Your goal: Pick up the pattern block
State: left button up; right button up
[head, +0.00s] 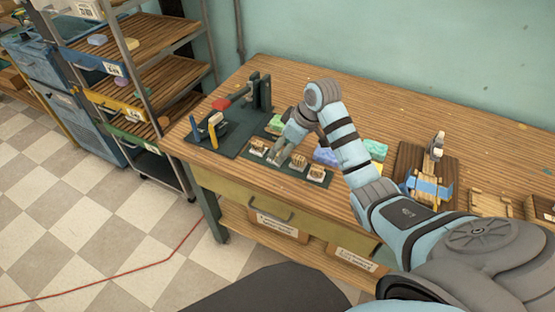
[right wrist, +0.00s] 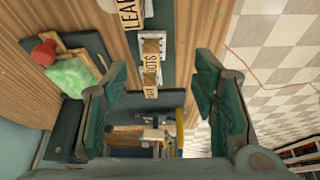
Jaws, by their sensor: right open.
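Several small wooden pattern blocks on pale bases stand in a row on a dark green mat (head: 320,183) near the table's front edge. The leftmost block (head: 258,147) and a block farther right (head: 299,163) show in the head view. My right gripper (head: 281,160) is above the row and partly hides it. In the right wrist view, its open fingers (right wrist: 160,100) point at a block with a label that seems to read DOTS (right wrist: 152,65). Nothing is held between the fingers. A block labelled LEAF (right wrist: 128,12) is beyond it. My left gripper is not in view.
A dark press (head: 262,92) and a tool with blue and yellow handles (head: 208,130) stand left of the row. Green soap (right wrist: 68,75) lies behind it. A wooden board with a blue strip (head: 428,188) is at the right. A shelf rack (head: 140,80) stands left of the table.

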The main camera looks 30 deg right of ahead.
aim_at(278, 154)
jog(key=w+f, duration=0.2)
jog(key=w+f+b, duration=0.1)
jog(key=f, duration=0.1)
jog(key=shift+a, duration=0.3)
jog(key=shift+w+a+f, duration=0.1)
jog(key=shift+w+f, duration=0.6)
jog(key=shift+f, duration=0.35)
jog(key=shift+s+r, duration=0.1)
jog(key=shift+r, duration=0.05)
jog(key=shift+s+r, duration=0.15)
jog(key=shift+s, duration=0.1)
jog(key=shift+c, duration=0.4)
jog(key=shift+s, duration=0.1)
jog(key=c, duration=0.6)
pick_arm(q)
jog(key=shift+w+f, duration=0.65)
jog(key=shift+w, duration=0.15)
pick_arm(e)
grip_shut()
